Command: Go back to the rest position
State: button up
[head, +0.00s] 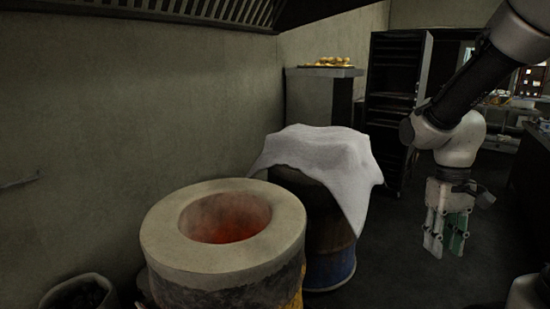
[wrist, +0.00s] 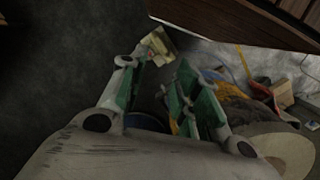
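My gripper (head: 446,246) hangs fingers down at the right of the head view, below my bent arm. It is right of the cloth-covered barrel and clear of it, over the dark floor. Its two green-padded fingers stand apart with nothing visible between them. In the wrist view the gripper (wrist: 157,85) also shows a gap between its fingers, with dark floor beyond. The barrel oven (head: 165,235) stands front left in the head view, with a pale round rim and a red glow inside its open top.
A white cloth (head: 320,155) drapes over a barrel (head: 330,265) behind the oven. A bin (head: 82,295) stands at front left. A pedestal (head: 325,95) bears golden items (head: 333,61). A tall dark rack (head: 393,100) stands behind. Open floor (head: 400,265) lies between barrel and gripper.

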jog(key=s+r+t, duration=0.6)
jog(key=r, duration=0.5)
jog(key=shift+s+r+m, duration=0.3)
jog(key=shift+s+r, duration=0.1)
dwell(0.4)
